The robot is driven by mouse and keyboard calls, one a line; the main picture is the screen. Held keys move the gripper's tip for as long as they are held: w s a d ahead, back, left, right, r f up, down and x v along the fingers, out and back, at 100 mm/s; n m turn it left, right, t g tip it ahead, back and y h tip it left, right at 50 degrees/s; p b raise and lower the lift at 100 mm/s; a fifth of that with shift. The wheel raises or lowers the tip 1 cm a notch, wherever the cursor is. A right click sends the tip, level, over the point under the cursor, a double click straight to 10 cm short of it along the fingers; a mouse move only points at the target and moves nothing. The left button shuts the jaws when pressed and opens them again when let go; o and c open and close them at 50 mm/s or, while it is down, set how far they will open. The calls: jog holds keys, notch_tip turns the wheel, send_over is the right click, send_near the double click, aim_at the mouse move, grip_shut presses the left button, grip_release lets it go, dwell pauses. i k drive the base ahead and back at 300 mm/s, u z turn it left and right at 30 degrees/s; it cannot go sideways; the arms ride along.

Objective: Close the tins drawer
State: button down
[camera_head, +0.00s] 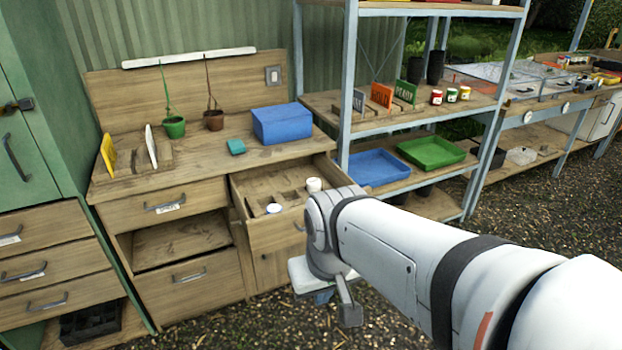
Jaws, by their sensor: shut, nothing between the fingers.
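An open wooden drawer (268,234) sticks out from the right part of the wooden bench, below its top. It has a divided inside, with a white tin (314,184) standing near its right side and a white round lid or tin (273,208) near its front. I take it for the tins drawer; no readable label shows on it. My gripper (326,296) is shut and empty, in front of and below the drawer's right front. My wrist hides the right end of the drawer front and part of its handle. I cannot tell whether my gripper touches the drawer.
The bench top (200,160) carries a blue box (282,124), a teal block (236,146) and two small pots. A closed drawer (163,207) and an open shelf lie left. A metal rack (345,90) with trays stands right. Gravel ground is clear in front.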

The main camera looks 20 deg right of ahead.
aim_at(282, 183)
jog(key=i, duration=0.95)
jog(key=u, duration=0.05)
